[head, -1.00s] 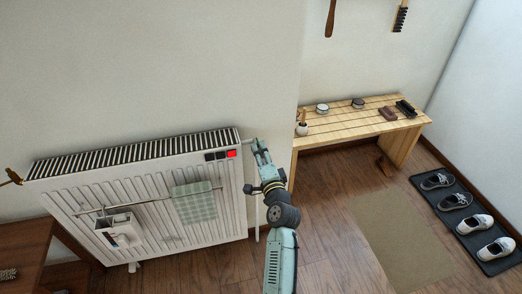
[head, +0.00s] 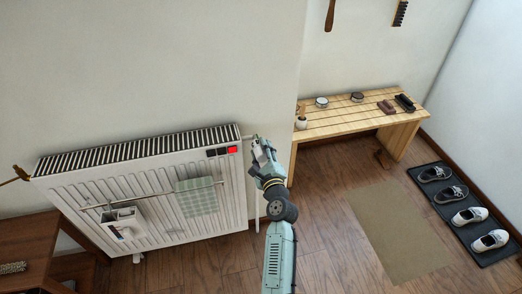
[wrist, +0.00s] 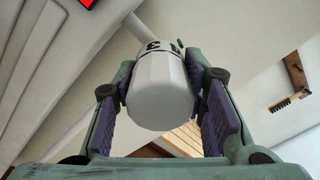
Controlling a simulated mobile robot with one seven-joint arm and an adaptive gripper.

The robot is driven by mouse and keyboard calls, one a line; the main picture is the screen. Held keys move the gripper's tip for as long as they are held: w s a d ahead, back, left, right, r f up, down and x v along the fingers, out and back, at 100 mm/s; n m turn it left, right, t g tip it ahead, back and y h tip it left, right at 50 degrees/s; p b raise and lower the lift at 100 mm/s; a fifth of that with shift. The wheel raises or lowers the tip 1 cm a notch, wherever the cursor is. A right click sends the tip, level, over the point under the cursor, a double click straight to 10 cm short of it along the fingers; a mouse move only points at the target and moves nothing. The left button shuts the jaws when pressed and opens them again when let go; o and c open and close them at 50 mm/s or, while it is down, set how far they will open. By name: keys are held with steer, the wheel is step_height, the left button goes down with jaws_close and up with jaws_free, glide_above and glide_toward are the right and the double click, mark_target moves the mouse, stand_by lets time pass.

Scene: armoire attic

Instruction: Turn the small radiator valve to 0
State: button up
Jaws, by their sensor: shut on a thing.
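The small radiator valve (wrist: 160,92) is a white, faceted knob that fills the middle of the wrist view. Black numerals, one of them a 3, and a small green mark show near its far rim. My gripper (wrist: 162,100) is shut on the knob, with one purple pad against each side. In the head view my gripper (head: 261,146) is at the upper right corner of the white radiator (head: 150,190), where it mostly hides the knob. I cannot tell which number the knob is set to.
A checked cloth (head: 197,197) and a white holder (head: 124,222) hang on the radiator's front rail. A red display (head: 232,150) lights its top right corner. A wooden bench (head: 345,122) with brushes and tins stands to the right. Shoes rest on a dark mat (head: 446,172).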

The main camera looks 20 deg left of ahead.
mark_target(263, 159)
steer(key=m, duration=0.6)
steer(key=shift+m, duration=0.3)
stand_by(0.4)
steer(key=o, duration=1.2)
steer(key=shift+c, duration=0.2)
steer(key=shift+s, duration=0.1)
steer(key=v, duration=0.7)
steer(key=shift+s+d, duration=0.1)
steer(key=shift+s, duration=0.1)
